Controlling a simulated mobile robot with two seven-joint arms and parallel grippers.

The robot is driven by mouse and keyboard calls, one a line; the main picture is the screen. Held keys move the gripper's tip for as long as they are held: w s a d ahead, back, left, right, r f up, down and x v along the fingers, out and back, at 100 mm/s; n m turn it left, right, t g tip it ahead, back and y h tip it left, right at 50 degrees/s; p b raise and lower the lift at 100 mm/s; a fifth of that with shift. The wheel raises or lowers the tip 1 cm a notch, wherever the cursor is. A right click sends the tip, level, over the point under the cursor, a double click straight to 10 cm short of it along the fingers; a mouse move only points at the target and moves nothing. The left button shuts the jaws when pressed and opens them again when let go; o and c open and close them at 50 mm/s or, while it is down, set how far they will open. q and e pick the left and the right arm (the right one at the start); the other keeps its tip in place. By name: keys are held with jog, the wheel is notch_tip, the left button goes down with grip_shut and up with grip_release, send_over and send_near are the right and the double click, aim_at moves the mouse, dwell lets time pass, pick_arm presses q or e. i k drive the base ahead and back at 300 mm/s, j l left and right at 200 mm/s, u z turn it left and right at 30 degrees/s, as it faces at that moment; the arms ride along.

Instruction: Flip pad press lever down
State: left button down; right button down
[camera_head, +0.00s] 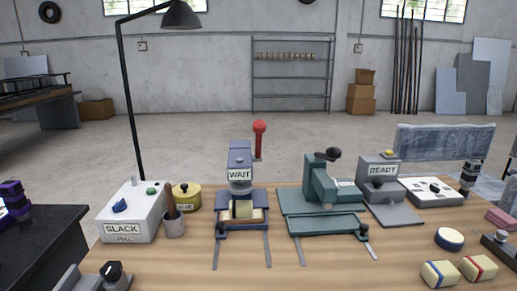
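A blue-grey press (240,163) with a "WAIT" sign stands mid-table. A lever with a red knob (259,127) stands upright at its back right. A cream block (243,209) sits in the press's low bed, under the head. To its right, a green press (322,182) has a black-knobbed handle (327,154) at its top. No label shows which one is the pad press. I cannot make out either of my grippers in this view.
A white "SLACK / PULL" box (130,212), a grey cup (174,225) and a yellow "GLUE" pot (187,196) stand left. A grey "READY" stand (382,182) and white switch panel (431,191) stand right. Striped blocks (439,273) lie front right. The front middle is clear.

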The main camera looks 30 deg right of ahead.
aim_at(260, 125)
jog(key=z, duration=1.2)
jog(key=i+j, duration=0.05)
